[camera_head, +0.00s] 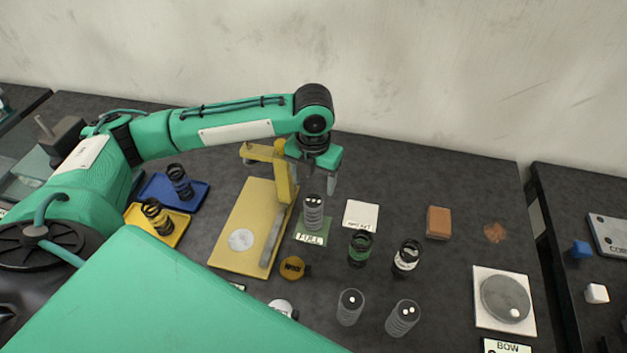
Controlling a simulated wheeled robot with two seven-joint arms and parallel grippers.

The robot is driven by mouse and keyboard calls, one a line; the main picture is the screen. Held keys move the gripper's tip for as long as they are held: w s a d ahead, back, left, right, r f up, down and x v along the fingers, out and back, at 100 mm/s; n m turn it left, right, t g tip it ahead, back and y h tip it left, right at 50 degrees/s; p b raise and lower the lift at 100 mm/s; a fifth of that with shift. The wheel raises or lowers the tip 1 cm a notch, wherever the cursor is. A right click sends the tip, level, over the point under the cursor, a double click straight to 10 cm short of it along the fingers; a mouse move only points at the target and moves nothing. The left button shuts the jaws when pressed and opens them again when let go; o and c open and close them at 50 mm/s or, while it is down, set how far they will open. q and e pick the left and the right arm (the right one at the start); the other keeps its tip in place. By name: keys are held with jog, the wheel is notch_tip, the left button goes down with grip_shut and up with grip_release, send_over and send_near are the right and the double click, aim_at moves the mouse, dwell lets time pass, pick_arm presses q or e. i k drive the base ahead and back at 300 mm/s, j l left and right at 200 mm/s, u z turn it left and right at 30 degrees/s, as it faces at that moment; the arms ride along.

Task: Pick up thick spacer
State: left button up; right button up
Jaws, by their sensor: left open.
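No part is labelled as the thick spacer that I can read, so I cannot tell which one it is. Two grey translucent cylinders with white dots on top stand at the front, one left (350,307) and one right (402,318). A similar ribbed grey cylinder (313,212) stands upright on the green FULL card (314,238). My left gripper (312,180) points down just above and behind that ribbed cylinder, open, with nothing seen between its fingers; its near finger is partly hidden. My right gripper is not in view.
A yellow board (229,252) with an upright yellow arm (283,178) stands close left of the gripper. Springs stand on blue (199,196) and yellow (180,228) trays. Green (360,249) and white-banded (407,258) springs, an orange block (438,223) and a round dial (506,299) lie right.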

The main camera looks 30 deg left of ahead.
aim_at(293, 268)
jog(key=k, duration=2)
